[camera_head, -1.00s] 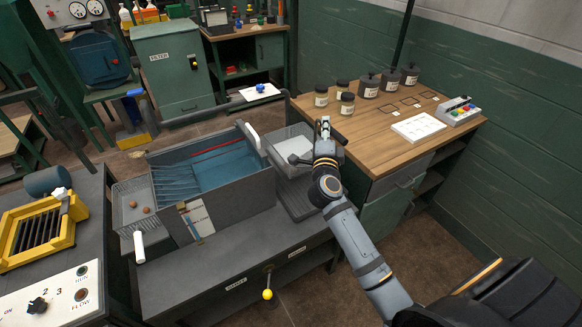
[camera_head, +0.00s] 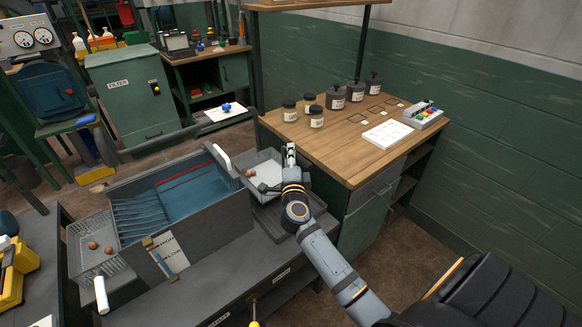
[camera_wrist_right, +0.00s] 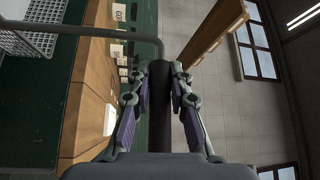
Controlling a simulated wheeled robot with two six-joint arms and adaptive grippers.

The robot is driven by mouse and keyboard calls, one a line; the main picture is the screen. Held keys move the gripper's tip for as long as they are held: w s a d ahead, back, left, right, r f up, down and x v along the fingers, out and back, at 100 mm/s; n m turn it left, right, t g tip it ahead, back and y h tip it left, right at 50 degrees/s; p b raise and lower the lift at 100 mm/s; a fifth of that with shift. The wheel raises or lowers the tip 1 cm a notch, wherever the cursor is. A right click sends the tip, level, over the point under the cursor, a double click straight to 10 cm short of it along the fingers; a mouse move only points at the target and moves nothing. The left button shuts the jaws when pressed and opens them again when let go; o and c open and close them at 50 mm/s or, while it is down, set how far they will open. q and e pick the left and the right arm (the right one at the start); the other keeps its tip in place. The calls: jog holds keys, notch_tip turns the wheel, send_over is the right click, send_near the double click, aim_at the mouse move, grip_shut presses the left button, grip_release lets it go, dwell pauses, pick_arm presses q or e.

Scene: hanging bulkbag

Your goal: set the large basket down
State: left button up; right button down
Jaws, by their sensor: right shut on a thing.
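My right gripper (camera_head: 290,150) is at the right end of the long tank. In the right wrist view it is shut on a dark grey bar (camera_wrist_right: 165,90) that passes between its fingers. The bar bends above them and runs left. A pale wire-mesh basket (camera_head: 262,165) sits at the tank's right end, beside and partly hidden by the gripper; brown round things show in it. Its mesh (camera_wrist_right: 35,38) also shows top left in the wrist view. A second wire basket (camera_head: 85,262) with brown round things is at the tank's left end. My left gripper is out of view.
The tank (camera_head: 190,190) holds blue water and stands on a dark bench. A wooden table (camera_head: 345,155) with several jars (camera_head: 337,98), a white pad (camera_head: 388,134) and a button box (camera_head: 424,116) is close on the right. A green filter cabinet (camera_head: 130,95) stands behind.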

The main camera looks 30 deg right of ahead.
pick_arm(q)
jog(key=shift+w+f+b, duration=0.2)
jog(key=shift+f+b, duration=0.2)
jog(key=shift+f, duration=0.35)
pick_arm(e)
jog(key=shift+f, duration=1.8)
jog(key=c, duration=1.2)
grip_release()
pick_arm(q)
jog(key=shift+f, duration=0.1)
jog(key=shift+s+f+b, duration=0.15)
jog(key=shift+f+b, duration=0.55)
jog(key=shift+b, duration=0.05)
pick_arm(e)
jog(key=v, duration=1.2)
jog(key=shift+s+r, duration=0.1)
jog(key=shift+r, duration=0.05)
